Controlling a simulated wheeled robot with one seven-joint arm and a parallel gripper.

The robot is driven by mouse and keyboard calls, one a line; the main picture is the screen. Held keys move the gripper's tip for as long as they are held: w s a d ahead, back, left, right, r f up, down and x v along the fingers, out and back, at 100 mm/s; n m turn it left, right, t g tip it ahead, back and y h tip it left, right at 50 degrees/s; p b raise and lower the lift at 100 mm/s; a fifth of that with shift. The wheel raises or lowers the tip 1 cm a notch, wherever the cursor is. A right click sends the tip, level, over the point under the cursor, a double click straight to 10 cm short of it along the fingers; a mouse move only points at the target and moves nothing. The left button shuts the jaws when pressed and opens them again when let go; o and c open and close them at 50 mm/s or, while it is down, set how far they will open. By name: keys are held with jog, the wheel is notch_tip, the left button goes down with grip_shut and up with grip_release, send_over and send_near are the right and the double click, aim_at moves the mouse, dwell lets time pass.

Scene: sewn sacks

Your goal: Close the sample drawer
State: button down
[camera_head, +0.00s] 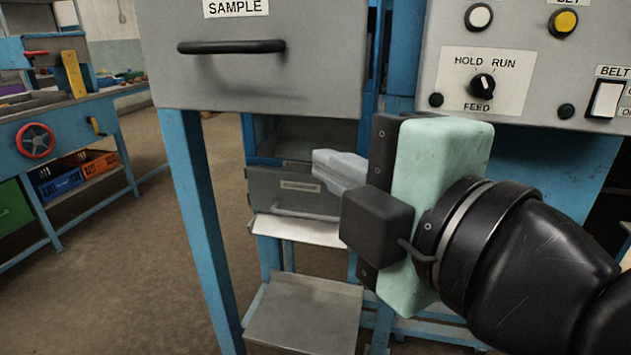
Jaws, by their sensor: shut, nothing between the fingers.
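The sample drawer (250,80) is a grey metal front labelled SAMPLE at the upper left, with a black bar handle (231,47). Its front appears to stand nearer to me than the control panel; how far it is out of its housing is hard to tell. My gripper (338,170) is below and to the right of the drawer front, pointing left. Its pale grey fingers are shut and empty, and apart from the handle. My wrist and gripper body hide part of the frame and the panel's lower edge.
A control panel (520,105) with buttons, a HOLD/RUN feed knob (481,86) and a BELT switch (606,99) is at the upper right. Blue legs (203,220) stand under the drawer. A grey step-like box (305,315) is low in front. A workbench (75,125) stands far left, with open floor between.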

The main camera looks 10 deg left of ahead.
jog(key=t, duration=0.1)
jog(key=p, duration=1.3)
send_near(285, 115)
jog(key=s+a, duration=0.1)
jog(key=a, duration=0.2)
jog(key=shift+n, duration=0.4)
jog(key=w, duration=0.2)
jog(key=w+a, duration=0.1)
jog(key=w, duration=0.1)
jog(key=shift+w+p, duration=0.2)
jog(key=shift+p, duration=0.2)
jog(key=shift+w, duration=0.5)
jog(key=w+d+b, duration=0.1)
jog(key=w+b, duration=0.3)
jog(key=w, duration=1.6)
jog(key=shift+d, duration=0.35)
jog(key=shift+s+b, duration=0.1)
jog(key=shift+b, duration=0.2)
